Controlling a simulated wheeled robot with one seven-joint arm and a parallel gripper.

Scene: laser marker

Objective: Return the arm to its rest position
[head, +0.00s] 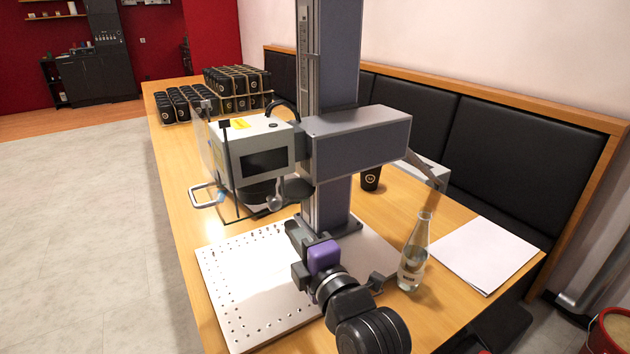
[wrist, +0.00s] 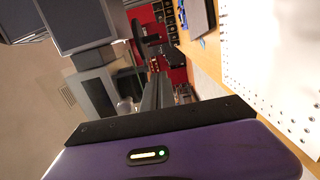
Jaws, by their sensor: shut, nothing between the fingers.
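My arm reaches up from the bottom of the head view over the perforated white plate (head: 245,285) of the laser marker. My gripper (head: 293,230), with a purple body, points away toward the laser marker's column (head: 332,55). Its fingers are shut with nothing between them. In the wrist view the purple body fills the bottom and the dark fingers (wrist: 158,95) are together at the middle. The plate also shows at the right of the wrist view (wrist: 265,50). Whether the fingers touch anything cannot be told.
A glass bottle (head: 413,255) stands on the table right of my arm, near white paper (head: 485,254). A black cup (head: 371,178) stands behind the column. Racks of black cups (head: 237,88) are at the far end. Open floor (head: 80,220) lies left of the table.

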